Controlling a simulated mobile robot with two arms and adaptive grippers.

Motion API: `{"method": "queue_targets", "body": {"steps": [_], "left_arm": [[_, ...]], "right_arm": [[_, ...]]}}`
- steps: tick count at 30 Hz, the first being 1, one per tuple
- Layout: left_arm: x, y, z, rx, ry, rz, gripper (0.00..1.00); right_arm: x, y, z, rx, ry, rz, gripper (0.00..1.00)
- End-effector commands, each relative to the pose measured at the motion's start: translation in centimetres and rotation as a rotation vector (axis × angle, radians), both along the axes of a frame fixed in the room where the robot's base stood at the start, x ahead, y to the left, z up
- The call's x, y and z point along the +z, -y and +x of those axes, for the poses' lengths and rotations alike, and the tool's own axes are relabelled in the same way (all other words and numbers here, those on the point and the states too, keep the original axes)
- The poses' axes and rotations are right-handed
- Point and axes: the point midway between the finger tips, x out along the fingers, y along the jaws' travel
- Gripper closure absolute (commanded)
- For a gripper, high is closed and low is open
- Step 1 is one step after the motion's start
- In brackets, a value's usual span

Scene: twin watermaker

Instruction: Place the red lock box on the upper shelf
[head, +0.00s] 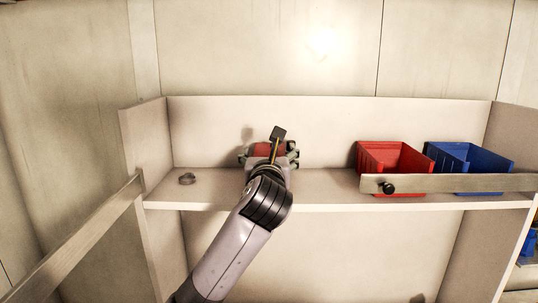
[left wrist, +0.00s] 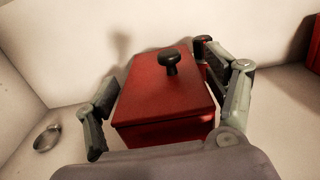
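The red lock box (left wrist: 160,95), with a black knob on its lid, sits at the upper shelf (head: 325,182), near its back wall. In the head view the box is mostly hidden behind my left gripper (head: 268,153). In the left wrist view my left gripper (left wrist: 160,95) has one finger on each side of the box. A narrow gap seems to show at the left finger, and the right finger is very close to the box. Contact under the box is hidden. My right gripper is in neither view.
A red bin (head: 395,158) and a blue bin (head: 470,160) stand at the shelf's right, behind a wooden bar (head: 450,184) with a black knob. Another bar (head: 75,240) slants at the left. A small grey ring (head: 187,179) lies on the shelf's left.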

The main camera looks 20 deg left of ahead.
Motion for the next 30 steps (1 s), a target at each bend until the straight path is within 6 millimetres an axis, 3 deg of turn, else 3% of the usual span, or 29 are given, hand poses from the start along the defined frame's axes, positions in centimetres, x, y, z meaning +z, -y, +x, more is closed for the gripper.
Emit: {"method": "queue_targets", "body": {"steps": [11, 14, 24, 30], "left_arm": [[0.2, 0.0, 0.0, 0.000, 0.002, -0.002, 0.17], [0.1, 0.3, -0.8, -0.001, 0.003, 0.000, 0.17], [-0.1, 2.2, -7.5, -0.003, 0.006, 0.000, 0.17], [0.1, 3.0, -10.5, -0.002, 0.004, 0.000, 0.17]], "right_arm": [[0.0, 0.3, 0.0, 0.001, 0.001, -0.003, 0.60], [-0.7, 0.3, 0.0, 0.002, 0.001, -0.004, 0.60], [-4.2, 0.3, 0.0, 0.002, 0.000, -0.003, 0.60], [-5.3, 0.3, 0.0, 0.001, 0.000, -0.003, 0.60]]}}
